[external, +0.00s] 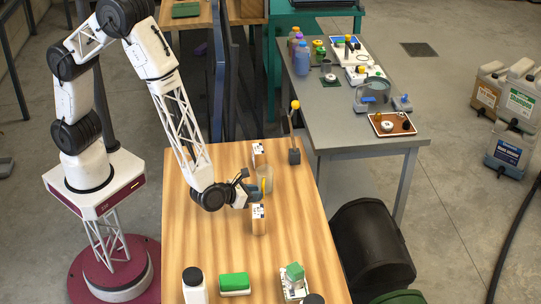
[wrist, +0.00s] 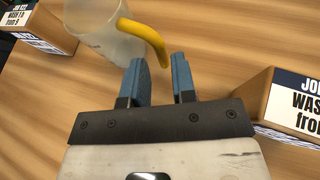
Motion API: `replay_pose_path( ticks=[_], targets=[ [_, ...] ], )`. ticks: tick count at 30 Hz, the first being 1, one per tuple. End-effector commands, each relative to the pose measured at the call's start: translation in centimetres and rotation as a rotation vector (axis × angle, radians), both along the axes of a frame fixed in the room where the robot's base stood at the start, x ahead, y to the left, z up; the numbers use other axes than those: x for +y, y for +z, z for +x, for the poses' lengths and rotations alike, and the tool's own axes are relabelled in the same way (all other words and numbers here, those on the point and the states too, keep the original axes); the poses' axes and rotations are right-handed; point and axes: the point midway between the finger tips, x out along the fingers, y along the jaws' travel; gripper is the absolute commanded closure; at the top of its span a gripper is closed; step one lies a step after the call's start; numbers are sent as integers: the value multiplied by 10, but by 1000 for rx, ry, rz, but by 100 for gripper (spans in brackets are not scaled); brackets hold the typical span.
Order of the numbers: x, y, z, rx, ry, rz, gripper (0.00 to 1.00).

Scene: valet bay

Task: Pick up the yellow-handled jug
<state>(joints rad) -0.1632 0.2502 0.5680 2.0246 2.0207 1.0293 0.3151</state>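The jug (wrist: 108,42) is translucent and pale, with a curved yellow handle (wrist: 145,33). In the wrist view it is at the top left, and the handle's free lower end lies between my fingertips in the picture. In the external view the jug (external: 266,176) is on the wooden table, just beyond my gripper (external: 252,188). In the wrist view my gripper (wrist: 159,62) has two blue fingers apart, with a gap on both sides of the handle. I cannot tell how deep the handle sits between them.
Job-card blocks stand on both sides, one behind (external: 258,154) and one in front (external: 258,219). A dark stand with a yellow ball (external: 294,155) is at the back right. A white bottle (external: 194,286) and a green sponge (external: 234,282) are at the front.

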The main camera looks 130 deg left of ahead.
Motion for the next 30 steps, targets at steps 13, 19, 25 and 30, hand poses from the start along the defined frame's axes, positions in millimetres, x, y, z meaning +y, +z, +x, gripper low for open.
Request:
replay_pose_path(
  ticks=[13, 19, 25, 30],
  targets=[
    [3, -2, 2, -1, 0, 0, 75],
    [15, -8, 8, -1, 1, 0, 75],
    [32, -16, 16, 0, 2, 0, 75],
    [41, -20, 21, -1, 0, 1, 75]
  ],
)
